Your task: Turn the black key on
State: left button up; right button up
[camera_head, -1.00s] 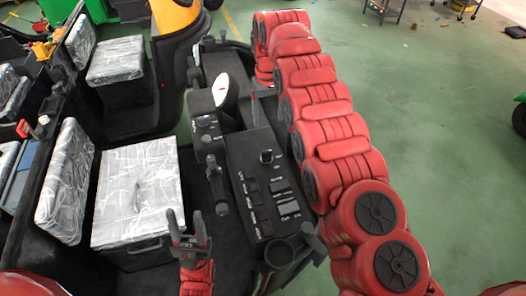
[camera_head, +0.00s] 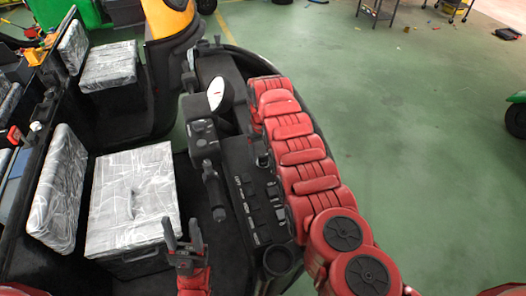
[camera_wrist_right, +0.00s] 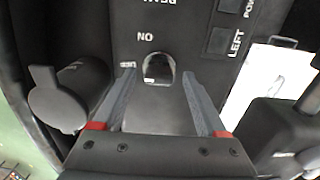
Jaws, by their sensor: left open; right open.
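The black key (camera_wrist_right: 157,66) stands on the dark control panel (camera_head: 240,160), below an upside-down "ON" label in the right wrist view. My right gripper (camera_wrist_right: 158,75) is open, with one finger on each side of the key in that view. Whether the fingers touch it I cannot tell. In the head view the key shows small and dark (camera_head: 262,159) beside my red right arm, which hides part of the panel. My left gripper (camera_head: 183,234) is open and empty, in front of the wrapped seat.
A plastic-wrapped seat (camera_head: 133,195) lies left of the panel. Black levers (camera_head: 213,188) stand along the panel's left side, and a white-topped knob (camera_head: 216,94) is further back. A dark round knob (camera_wrist_right: 55,98) is left of the key in the wrist view.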

grip_shut()
dwell(0.4)
jog(key=shift+f, duration=0.1)
